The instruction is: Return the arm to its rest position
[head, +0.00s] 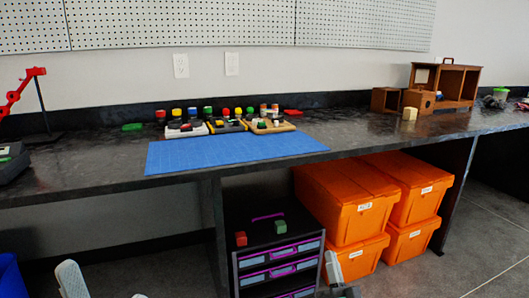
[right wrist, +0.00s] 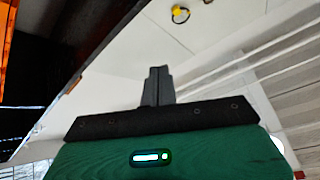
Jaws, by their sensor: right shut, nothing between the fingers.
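My right gripper (head: 334,268) shows at the bottom of the head view, in front of the drawer unit and orange bins. In the right wrist view its fingers (right wrist: 157,86) are together and hold nothing; they stand clear of any surface. A pale grey part at the lower left of the head view may belong to my left arm, but whether its gripper is open or shut does not show.
Below are a drawer unit (head: 279,254) with a red and a green block on top, stacked orange bins (head: 355,200), and a blue bin (head: 10,277).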

